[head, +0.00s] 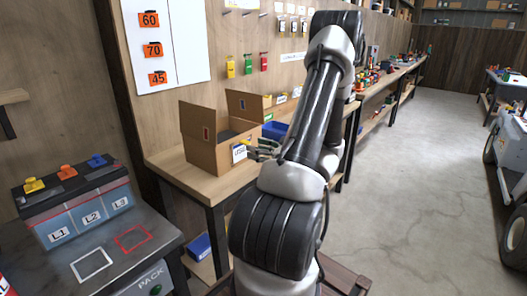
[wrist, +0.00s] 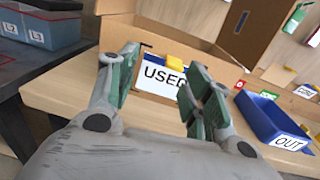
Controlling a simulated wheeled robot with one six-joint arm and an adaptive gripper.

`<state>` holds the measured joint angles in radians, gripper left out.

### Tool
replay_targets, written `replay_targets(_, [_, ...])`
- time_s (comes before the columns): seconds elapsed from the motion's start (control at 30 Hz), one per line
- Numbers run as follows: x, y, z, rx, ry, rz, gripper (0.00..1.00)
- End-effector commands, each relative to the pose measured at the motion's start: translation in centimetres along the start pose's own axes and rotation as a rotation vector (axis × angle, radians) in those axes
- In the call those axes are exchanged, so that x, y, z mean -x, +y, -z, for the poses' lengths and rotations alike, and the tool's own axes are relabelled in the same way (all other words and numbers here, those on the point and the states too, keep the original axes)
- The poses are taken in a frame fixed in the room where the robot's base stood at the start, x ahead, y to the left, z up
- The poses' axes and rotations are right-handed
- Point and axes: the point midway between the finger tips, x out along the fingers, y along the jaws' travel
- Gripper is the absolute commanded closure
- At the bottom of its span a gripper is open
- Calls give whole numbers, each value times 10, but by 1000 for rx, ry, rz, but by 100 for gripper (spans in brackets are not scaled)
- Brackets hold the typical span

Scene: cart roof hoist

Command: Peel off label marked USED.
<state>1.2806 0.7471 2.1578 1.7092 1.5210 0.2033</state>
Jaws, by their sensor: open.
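The label marked USED (head: 239,153) is a white card with black letters on the front of an open cardboard box (head: 205,157). In the wrist view the label (wrist: 156,80) shows between my gripper's fingers, with a yellow tab (wrist: 174,63) at its top edge. The right finger covers part of its right end. My gripper (wrist: 160,73) is open, with one finger on each side of the label. It also shows in the head view (head: 256,148), just in front of the box. I cannot tell whether the fingers touch the label.
The box stands on a wooden bench (head: 168,164). A blue bin (wrist: 268,116) marked OUT stands to its right. At the left is a battery (head: 80,204) on a dark cart.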

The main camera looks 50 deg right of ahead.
Motion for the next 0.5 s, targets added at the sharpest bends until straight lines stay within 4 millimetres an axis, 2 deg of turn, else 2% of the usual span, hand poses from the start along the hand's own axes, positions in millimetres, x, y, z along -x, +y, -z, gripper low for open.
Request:
replay_targets(0.07, [6,-13,7,-24,-11,49,50])
replay_targets(0.17, [1,-18,10,-33,-16,68,50])
replay_targets(0.5, [-52,-21,9,-31,-16,65,50])
